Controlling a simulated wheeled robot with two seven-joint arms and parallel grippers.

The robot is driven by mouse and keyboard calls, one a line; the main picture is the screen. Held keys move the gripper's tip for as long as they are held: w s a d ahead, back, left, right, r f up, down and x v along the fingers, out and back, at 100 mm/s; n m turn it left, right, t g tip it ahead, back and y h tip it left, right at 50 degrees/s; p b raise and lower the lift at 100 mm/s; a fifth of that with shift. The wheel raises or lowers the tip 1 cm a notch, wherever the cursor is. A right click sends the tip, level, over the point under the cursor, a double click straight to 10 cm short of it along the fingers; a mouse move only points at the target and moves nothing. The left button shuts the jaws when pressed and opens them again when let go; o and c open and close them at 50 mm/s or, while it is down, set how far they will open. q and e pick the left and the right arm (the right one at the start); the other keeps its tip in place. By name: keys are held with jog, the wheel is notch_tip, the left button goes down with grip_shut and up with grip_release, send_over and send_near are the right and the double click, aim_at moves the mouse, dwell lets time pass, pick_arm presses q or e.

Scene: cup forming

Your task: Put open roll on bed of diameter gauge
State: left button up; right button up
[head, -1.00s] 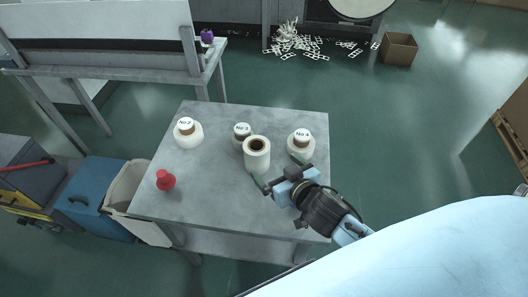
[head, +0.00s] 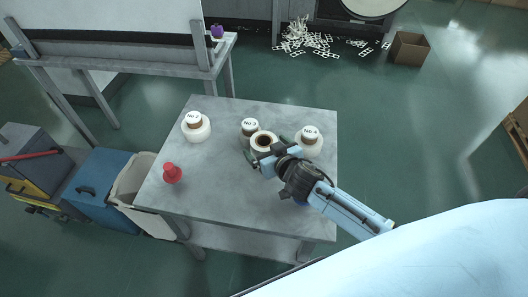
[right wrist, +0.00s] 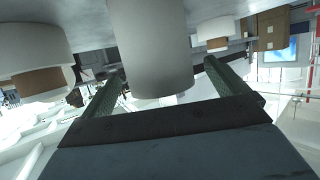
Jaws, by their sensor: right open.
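The open roll (head: 263,141) is a white roll with a brown core and a dark hole, standing upright on the table. My right gripper (head: 265,150) is open with one finger on each side of it. In the right wrist view the plain white roll (right wrist: 150,45) stands between the two fingers of my gripper (right wrist: 162,72), with visible gaps beside it. Part of the roll's side is hidden by the gripper in the head view. I cannot make out a diameter gauge for certain. My left gripper is not in view.
Capped rolls marked No 2 (head: 196,128), No 3 (head: 249,128) and No 4 (head: 310,140) stand on the grey table (head: 230,185). The last two are close to my gripper. A red knob-like object (head: 172,173) stands at the left. The table's front middle is clear.

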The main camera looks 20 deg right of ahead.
jog(key=shift+x, duration=1.3)
jog(key=shift+r, duration=0.1)
jog(key=c, duration=1.3)
